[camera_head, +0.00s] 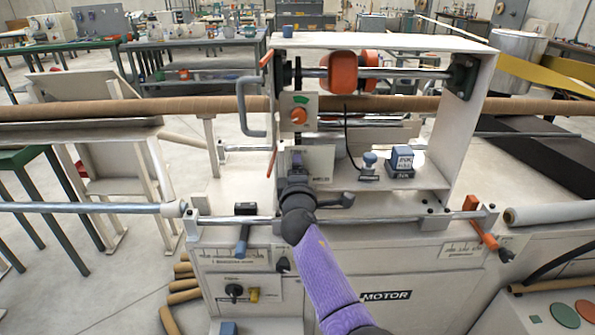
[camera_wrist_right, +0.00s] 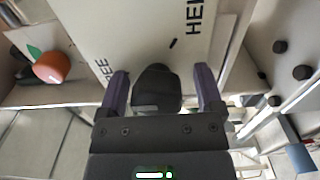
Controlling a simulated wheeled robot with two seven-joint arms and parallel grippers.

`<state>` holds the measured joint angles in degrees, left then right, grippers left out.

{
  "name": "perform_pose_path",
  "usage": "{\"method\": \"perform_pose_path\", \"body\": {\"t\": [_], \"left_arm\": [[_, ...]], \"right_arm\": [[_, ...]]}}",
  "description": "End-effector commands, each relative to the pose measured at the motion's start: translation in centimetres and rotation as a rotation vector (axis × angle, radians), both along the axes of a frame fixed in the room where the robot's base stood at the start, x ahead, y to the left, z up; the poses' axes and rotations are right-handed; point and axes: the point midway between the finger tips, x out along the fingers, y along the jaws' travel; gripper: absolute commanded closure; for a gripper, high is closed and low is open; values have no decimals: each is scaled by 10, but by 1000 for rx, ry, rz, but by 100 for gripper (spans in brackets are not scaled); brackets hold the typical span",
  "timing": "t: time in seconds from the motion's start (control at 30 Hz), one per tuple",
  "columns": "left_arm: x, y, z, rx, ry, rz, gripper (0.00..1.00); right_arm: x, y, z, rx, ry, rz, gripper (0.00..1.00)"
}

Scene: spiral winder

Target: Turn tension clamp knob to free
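My right gripper (camera_head: 297,163) reaches up to the front of the machine. In the right wrist view its two purple fingers (camera_wrist_right: 162,92) are spread, one on each side of a dark rounded knob (camera_wrist_right: 156,86). A gap shows between each finger and the knob. The knob is in front of a pale label plate (camera_wrist_right: 150,35), which also shows in the head view (camera_head: 321,160). Partly hidden lettering reads "REE" at left and "HEL" at right. A short black mark lies between them. The knob's pointing direction is unclear. My left gripper is not seen.
An orange knob (camera_head: 299,116) with a green mark is above the plate. Orange rollers (camera_head: 340,72) hang under the frame top. A grey crank handle (camera_head: 250,105) is at left.

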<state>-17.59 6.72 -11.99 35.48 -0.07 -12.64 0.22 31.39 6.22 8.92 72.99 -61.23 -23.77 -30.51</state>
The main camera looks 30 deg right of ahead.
Motion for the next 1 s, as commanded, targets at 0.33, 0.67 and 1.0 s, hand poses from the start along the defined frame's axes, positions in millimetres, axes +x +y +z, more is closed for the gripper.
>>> {"method": "perform_pose_path", "body": {"t": [0.33,0.67,1.0], "left_arm": [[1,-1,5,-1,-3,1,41],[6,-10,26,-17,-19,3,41],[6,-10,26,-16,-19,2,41]], "right_arm": [[-6,4,2,0,-1,1,14],[-67,41,3,3,-2,0,14],[-85,52,1,0,-1,0,14]]}}
